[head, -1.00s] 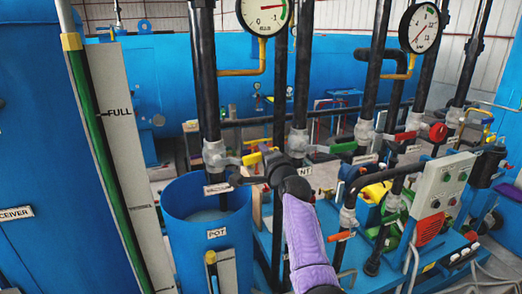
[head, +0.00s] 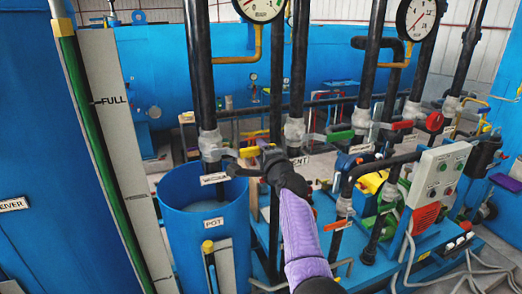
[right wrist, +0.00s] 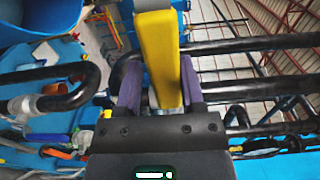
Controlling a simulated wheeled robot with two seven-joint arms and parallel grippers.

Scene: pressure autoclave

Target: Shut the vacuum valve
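A valve with a yellow lever (head: 249,152) sits on the black pipe above the blue pot, left of centre in the head view. The plate below this valve is too small to read, so I cannot confirm that it is the vacuum valve. The lever points right, across its upright pipe. My right gripper (head: 268,160) is at the lever's outer end. In the right wrist view, the yellow lever (right wrist: 158,60) lies between the purple fingers of the gripper (right wrist: 160,85). Whether both fingers press on it is unclear. My left gripper is out of view.
The blue pot (head: 175,215) stands below the valve. Other pipes carry a green lever (head: 340,136), a red lever (head: 402,125) and an orange lever (head: 337,225). A grey control box (head: 440,172) stands at right. The left gauge (head: 260,8) is partly cut off.

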